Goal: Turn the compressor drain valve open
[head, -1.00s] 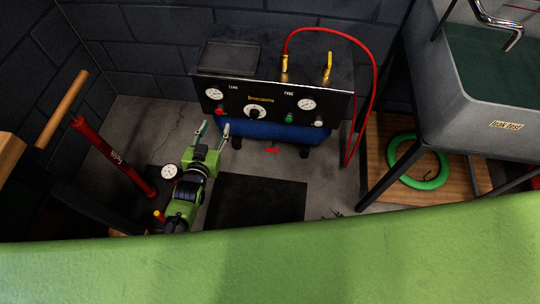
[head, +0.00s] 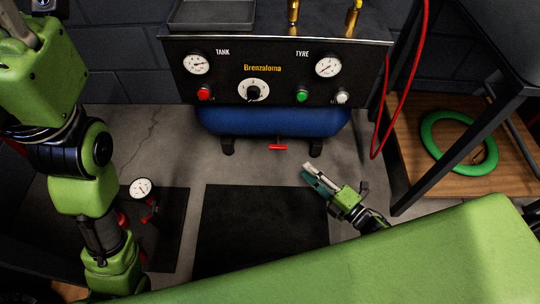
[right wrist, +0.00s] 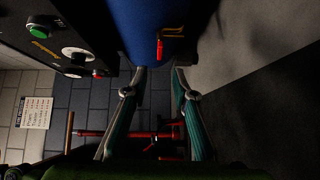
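The compressor has a black front panel (head: 270,75) over a blue tank (head: 272,121). The drain valve's red lever (head: 278,147) sits under the tank, lying sideways. In the right wrist view the red lever (right wrist: 160,48) hangs by a brass fitting, beyond and roughly between my fingertips. My right gripper (head: 308,172) is to the lower right of the lever, apart from it. In the right wrist view the right gripper (right wrist: 160,68) is open with nothing between its fingers. My left arm rises at the left of the head view; its gripper's finger state is unclear at the picture edge.
A black mat (head: 255,225) lies before the compressor. A pump gauge (head: 141,188) stands at left. A red hose (head: 390,100) hangs at the compressor's right. At right, a dark table leg (head: 440,150) stands near a wooden board (head: 480,190) with a green ring (head: 437,146).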

